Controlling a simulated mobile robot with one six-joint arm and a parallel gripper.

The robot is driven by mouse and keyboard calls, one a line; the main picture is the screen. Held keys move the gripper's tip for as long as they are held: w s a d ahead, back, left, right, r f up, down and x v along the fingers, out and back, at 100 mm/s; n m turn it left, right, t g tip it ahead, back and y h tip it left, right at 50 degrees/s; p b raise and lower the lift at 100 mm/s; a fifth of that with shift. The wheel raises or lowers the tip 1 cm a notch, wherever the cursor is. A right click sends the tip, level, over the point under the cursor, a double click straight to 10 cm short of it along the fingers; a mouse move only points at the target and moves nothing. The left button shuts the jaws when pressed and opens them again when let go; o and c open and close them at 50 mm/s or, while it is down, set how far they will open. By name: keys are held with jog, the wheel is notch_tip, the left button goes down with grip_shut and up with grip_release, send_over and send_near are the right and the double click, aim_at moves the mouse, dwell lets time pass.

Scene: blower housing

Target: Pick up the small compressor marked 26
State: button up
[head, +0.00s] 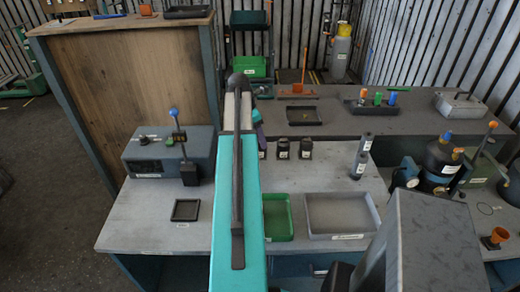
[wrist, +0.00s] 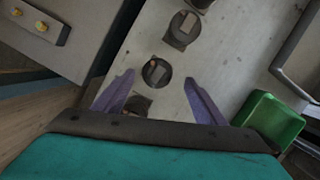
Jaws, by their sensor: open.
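Small dark compressors with pale labels stand in a row on the grey bench; in the head view I see one in the middle (head: 283,148), one to the right (head: 305,148) and one partly hidden by my arm (head: 262,151). The labels are too small to read, so I cannot tell which is marked 26. In the wrist view my gripper (wrist: 159,77) is open, its purple fingers apart. Nothing is held.
A green tray (head: 290,235) and a grey tray (head: 340,236) lie at the bench front. A blue-grey box with a lever (head: 148,150) and a small black tray (head: 186,219) are to the left. Bare bench lies around the compressors.

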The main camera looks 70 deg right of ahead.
aim_at(260, 148)
jog(key=shift+f, duration=0.25)
jog(key=shift+d+f, duration=0.1)
jog(key=shift+p+x, duration=0.9)
jog(key=shift+x, duration=0.2)
jog(key=shift+p+x, duration=0.45)
jog(key=shift+x, duration=0.95)
jog(key=shift+w+d, duration=0.1)
jog(key=c, duration=1.6)
